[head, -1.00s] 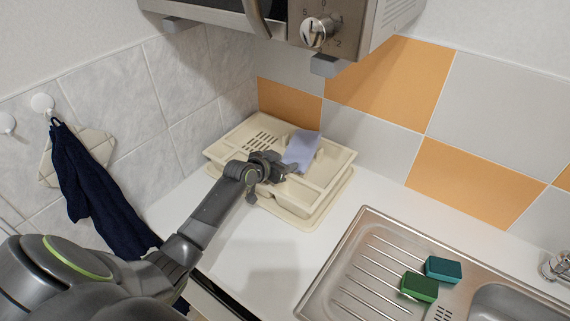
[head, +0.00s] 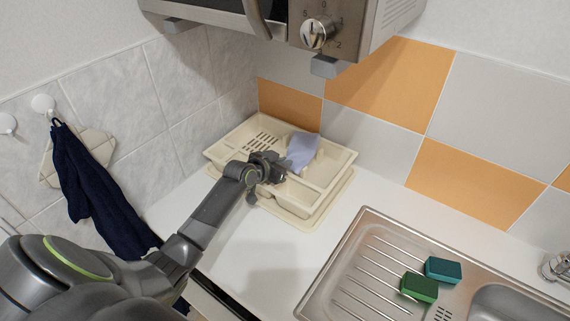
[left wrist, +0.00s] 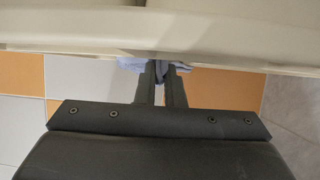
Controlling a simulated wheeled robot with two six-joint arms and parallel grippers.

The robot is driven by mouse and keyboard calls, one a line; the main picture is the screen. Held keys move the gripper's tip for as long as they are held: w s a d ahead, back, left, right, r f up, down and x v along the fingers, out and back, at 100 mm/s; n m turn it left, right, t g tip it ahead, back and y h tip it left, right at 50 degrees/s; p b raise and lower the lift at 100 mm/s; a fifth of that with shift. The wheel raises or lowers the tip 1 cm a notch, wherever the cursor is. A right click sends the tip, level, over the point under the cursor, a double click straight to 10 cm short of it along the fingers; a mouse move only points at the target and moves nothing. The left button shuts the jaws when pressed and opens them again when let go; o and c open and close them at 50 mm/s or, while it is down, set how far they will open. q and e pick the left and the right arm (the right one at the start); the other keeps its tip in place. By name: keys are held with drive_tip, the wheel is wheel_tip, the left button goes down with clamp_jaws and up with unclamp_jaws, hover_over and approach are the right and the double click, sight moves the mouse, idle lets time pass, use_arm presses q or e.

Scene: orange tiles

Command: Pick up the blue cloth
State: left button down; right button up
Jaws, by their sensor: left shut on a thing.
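The pale blue cloth (head: 302,149) lies in the cream dish rack (head: 333,160), draped toward its back wall. My left gripper (head: 283,173) reaches over the front of the rack and is shut on the near edge of the cloth. In the left wrist view the fingers (left wrist: 161,78) are close together, with a bit of blue cloth (left wrist: 184,66) at their tips beside the rack's cream edge (left wrist: 60,42). My right gripper is not in view.
A steel sink (head: 345,262) with a green sponge (head: 419,287) and a teal sponge (head: 443,269) is at the right. A microwave (head: 235,10) hangs above the rack. A dark towel (head: 95,195) hangs at the left. White counter (head: 235,235) lies clear in front of the rack.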

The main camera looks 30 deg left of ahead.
use_arm(q)
wheel_tip(320, 180, up, 12)
drive_tip(key=p, duration=0.5)
drive_tip(key=shift+p, duration=0.35)
wheel_tip(320, 180, up, 9)
